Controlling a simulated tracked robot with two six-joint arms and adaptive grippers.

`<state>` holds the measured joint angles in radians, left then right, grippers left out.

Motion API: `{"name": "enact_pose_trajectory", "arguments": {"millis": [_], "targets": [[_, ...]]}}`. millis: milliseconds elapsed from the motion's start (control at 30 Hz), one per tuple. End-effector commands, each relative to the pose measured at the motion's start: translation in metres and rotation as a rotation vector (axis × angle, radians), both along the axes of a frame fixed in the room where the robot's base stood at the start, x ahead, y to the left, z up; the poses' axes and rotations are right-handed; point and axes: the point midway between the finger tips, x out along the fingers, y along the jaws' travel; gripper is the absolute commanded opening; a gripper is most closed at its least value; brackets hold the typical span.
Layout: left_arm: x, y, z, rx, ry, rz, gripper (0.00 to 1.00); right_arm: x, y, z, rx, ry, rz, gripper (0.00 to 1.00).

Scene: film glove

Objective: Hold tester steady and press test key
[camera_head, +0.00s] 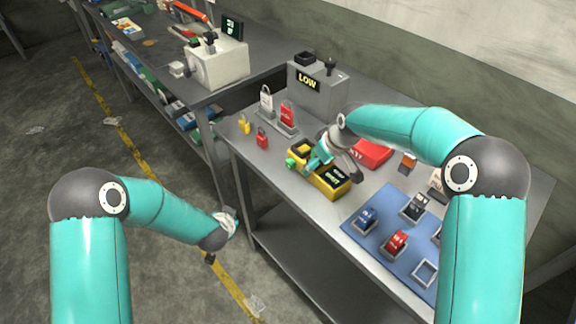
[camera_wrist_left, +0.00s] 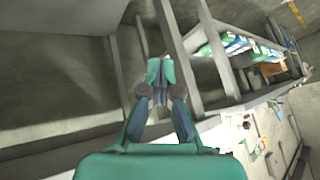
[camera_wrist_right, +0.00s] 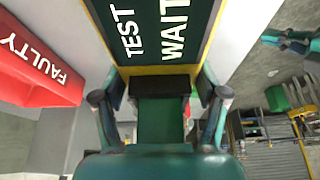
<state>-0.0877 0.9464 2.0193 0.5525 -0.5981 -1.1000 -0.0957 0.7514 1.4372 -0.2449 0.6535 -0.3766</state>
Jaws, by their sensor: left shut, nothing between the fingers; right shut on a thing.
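The tester (camera_head: 334,181) is a yellow box with a dark display, lying on the grey workbench. In the right wrist view its dark panel (camera_wrist_right: 165,30) reads "TEST" and "WAIT". My right gripper (camera_head: 322,157) reaches down over it and is shut on it; in the right wrist view its fingers (camera_wrist_right: 160,92) sit at the tester's yellow edge. A green knob (camera_head: 292,161) shows at the tester's left end; I cannot tell if it is the test key. My left gripper (camera_head: 228,222) is shut and empty, off the bench's left side, apart from the tester; it also shows in the left wrist view (camera_wrist_left: 159,75).
A red bin (camera_head: 372,153) marked "FAULTY" (camera_wrist_right: 38,68) stands behind the tester. A blue mat (camera_head: 375,245) with several small blocks lies to the right. A grey box marked "LOW" (camera_head: 318,85) and several padlocks (camera_head: 287,115) stand at the back left.

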Motion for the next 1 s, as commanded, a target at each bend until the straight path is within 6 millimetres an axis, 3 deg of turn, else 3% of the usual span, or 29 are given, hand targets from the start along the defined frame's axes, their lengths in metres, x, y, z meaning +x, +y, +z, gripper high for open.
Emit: {"name": "enact_pose_trajectory", "arguments": {"millis": [200,500,700,1000], "targets": [[0.013,-0.025,0.05,0.127,-0.345,-0.126,0.0,0.001,0.0,0.001,0.0,-0.002,0.0,0.14],[0.005,-0.067,0.113,0.11,-0.685,-0.235,0.0,0.001,0.0,0.001,0.0,-0.003,-0.001,0.14],[0.001,-0.075,0.126,0.095,-0.748,-0.251,0.0,0.001,0.0,0.001,0.0,-0.003,-0.001,0.14],[0.001,-0.074,0.126,0.096,-0.747,-0.25,0.0,0.001,0.0,0.001,0.0,-0.003,-0.001,0.14]]}}
